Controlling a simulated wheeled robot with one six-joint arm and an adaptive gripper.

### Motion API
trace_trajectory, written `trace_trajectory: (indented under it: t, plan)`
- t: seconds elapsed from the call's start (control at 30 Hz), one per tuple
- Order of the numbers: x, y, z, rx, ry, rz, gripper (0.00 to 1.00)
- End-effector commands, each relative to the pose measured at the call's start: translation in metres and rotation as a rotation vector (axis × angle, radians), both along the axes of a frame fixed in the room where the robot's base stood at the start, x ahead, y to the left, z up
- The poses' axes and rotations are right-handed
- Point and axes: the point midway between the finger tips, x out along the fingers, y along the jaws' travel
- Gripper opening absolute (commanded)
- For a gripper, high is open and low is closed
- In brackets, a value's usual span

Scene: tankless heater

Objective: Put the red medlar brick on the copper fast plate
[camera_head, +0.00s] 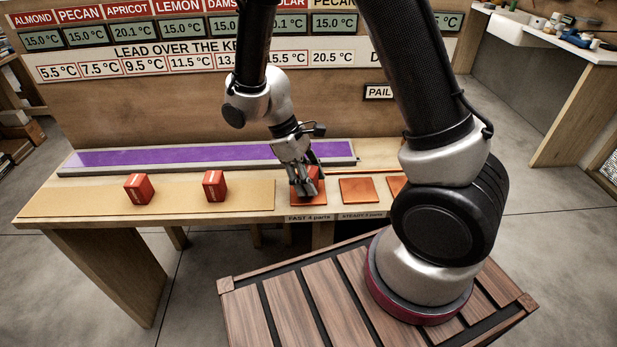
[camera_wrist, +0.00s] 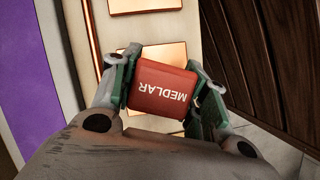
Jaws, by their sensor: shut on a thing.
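The red medlar brick (camera_wrist: 163,88), with white MEDLAR lettering, is between the two green-padded fingers of my gripper (camera_wrist: 162,96) in the wrist view. My gripper is shut on its sides. In the head view my gripper (camera_head: 306,184) is at the copper fast plate (camera_head: 309,199), and the brick (camera_head: 315,173) shows partly behind the fingers. The plate's front edge is visible above the "FAST 4 parts" label; the gripper and brick cover much of the rest. I cannot tell whether the brick touches the plate.
Two other red bricks (camera_head: 138,188) (camera_head: 215,186) stand on the tan strip to the left. More copper plates (camera_head: 359,190) lie to the right, one partly hidden by my arm. A purple-topped long tray (camera_head: 180,155) runs along the back. A sign board stands behind.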

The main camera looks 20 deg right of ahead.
Motion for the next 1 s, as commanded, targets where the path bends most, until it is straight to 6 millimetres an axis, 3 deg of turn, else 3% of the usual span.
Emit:
trace_trajectory:
  t: [0.2, 0.23, 0.37, 0.83, 1.0]
  plan:
    - [0.000, 0.000, -0.003, 0.000, 0.000, 0.000, 0.13]
    - [0.000, 0.000, -0.003, 0.000, 0.000, 0.000, 0.46]
    - [0.000, 0.000, -0.003, 0.000, 0.000, 0.000, 0.69]
    - [0.000, 0.000, -0.003, 0.001, -0.001, 0.000, 0.69]
    - [0.006, 0.006, 0.012, 0.002, -0.005, 0.000, 0.69]
